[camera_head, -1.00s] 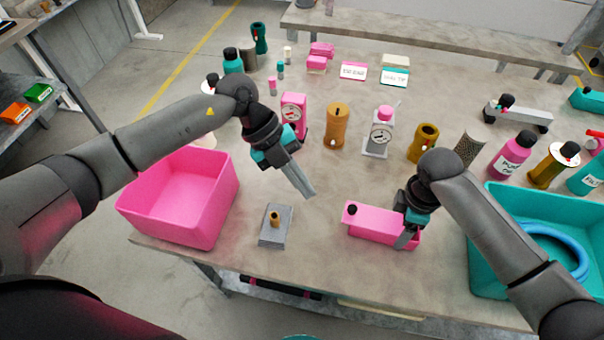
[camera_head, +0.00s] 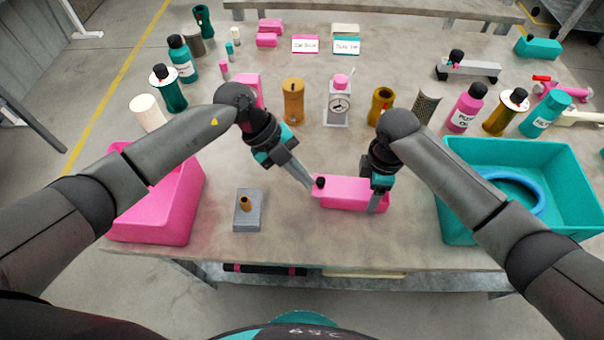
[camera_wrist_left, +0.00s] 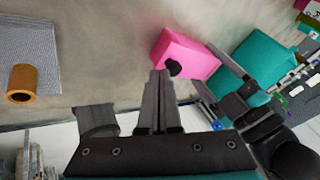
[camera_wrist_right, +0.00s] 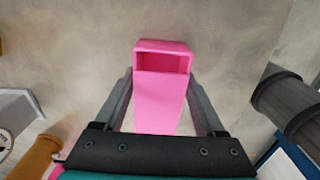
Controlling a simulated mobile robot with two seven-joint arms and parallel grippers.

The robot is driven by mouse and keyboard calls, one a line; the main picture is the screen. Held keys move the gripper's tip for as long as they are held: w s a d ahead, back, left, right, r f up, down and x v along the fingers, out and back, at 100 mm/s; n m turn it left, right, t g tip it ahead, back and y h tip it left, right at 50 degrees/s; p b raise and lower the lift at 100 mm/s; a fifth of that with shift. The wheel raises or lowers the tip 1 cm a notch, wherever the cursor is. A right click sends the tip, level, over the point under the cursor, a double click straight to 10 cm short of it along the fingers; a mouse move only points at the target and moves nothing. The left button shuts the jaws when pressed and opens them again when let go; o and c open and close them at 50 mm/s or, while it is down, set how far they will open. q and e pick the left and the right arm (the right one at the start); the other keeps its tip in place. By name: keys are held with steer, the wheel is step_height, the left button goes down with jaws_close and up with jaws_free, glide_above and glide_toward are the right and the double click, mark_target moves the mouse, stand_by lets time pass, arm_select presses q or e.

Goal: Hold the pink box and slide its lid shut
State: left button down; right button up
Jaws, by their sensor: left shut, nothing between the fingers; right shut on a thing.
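The pink box (camera_head: 345,190) lies lengthwise near the table's front edge. A black knob (camera_head: 320,182) stands at its left end; the knob also shows in the left wrist view (camera_wrist_left: 172,68). My right gripper (camera_head: 378,203) is shut across the box near its right end. In the right wrist view, the box (camera_wrist_right: 160,100) sits between the fingers, with an open gap (camera_wrist_right: 162,63) at the visible end; its other end is hidden. My left gripper (camera_head: 311,187) is shut and empty, its tips right beside the knob. I cannot tell whether they touch.
A grey block (camera_head: 243,219) with a brass cylinder (camera_head: 246,203) stands left of the box. A pink bin (camera_head: 150,232) is further left. A teal bin (camera_head: 462,215) with a blue ring (camera_head: 515,190) is at right. Mills and bottles stand behind.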

mark_target(330, 191)
arm_select(q)
steer(key=shift+d, duration=1.45)
arm_select(e)
steer(key=shift+a, duration=0.1)
arm_select(q)
steer(key=shift+s, duration=0.1)
steer(key=a, duration=0.1)
steer(key=s+a, duration=0.1)
steer(key=a, duration=0.2)
steer(key=shift+s+a+r, duration=0.15)
steer(key=shift+s+r, duration=0.15)
steer(key=shift+r, duration=0.05)
steer(key=v, duration=0.9)
steer(key=shift+r, duration=0.3)
steer(key=shift+w, duration=0.1)
